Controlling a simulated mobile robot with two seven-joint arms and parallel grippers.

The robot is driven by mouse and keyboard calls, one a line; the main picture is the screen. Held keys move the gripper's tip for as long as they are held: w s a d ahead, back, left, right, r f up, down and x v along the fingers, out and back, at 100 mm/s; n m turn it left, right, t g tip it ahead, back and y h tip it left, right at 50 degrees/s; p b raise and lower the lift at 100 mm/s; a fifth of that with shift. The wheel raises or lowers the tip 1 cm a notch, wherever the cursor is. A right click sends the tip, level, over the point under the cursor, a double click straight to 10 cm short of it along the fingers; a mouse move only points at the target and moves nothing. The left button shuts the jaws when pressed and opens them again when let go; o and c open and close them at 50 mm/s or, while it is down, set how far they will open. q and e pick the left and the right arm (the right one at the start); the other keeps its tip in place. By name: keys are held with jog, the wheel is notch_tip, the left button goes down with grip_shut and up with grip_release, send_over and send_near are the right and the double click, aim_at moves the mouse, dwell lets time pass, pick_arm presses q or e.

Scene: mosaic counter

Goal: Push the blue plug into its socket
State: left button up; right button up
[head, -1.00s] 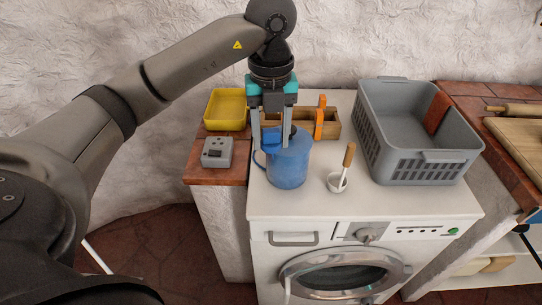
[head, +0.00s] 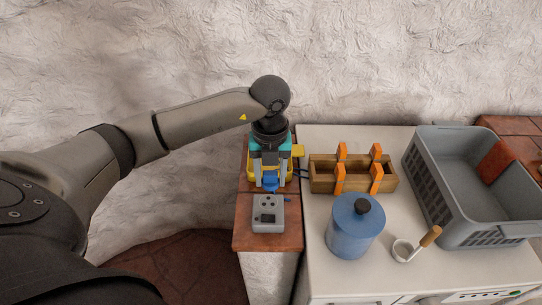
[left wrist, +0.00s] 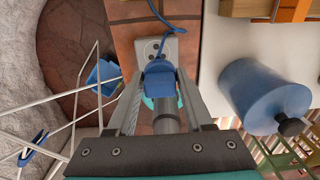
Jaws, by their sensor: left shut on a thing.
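My left gripper (head: 270,184) points down over the tiled counter and is shut on the blue plug (head: 270,181). The plug also shows between the fingers in the left wrist view (left wrist: 160,74), with a blue cable (left wrist: 158,14) running from it. The grey socket box (head: 267,216) stands on the tiles, just in front of the plug in the head view. In the left wrist view the box (left wrist: 171,46) is partly hidden behind the plug. The plug looks apart from the box, but its height is hard to judge. My right gripper is in neither view.
A yellow tray (head: 298,151) is partly hidden behind the gripper. To the right, on the white washing machine, are a wooden box with orange clips (head: 352,178), a blue canister (head: 355,228), a small white ladle (head: 403,249) and a grey basket (head: 470,225).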

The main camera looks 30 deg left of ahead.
pick_arm(q)
jog(key=shift+a+f, duration=0.2)
jog(key=shift+a, duration=0.15)
jog(key=shift+a+f, duration=0.1)
jog(key=shift+f, duration=0.05)
jog(key=shift+d+f+b, duration=0.2)
jog(key=shift+f+b, duration=0.35)
jog(key=shift+f, duration=0.05)
notch_tip(320, 180, down, 4)
jog(key=b, duration=0.3)
jog(key=shift+r, duration=0.25)
jog(key=shift+f, duration=0.15)
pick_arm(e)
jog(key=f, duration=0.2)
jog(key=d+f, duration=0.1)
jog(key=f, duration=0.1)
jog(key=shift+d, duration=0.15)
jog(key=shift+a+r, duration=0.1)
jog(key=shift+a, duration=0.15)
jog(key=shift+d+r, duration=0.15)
pick_arm(q)
jog(key=shift+f+b, duration=0.55)
jog(key=shift+f, duration=0.45)
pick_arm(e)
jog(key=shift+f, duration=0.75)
pick_arm(q)
jog(key=o, duration=1.3)
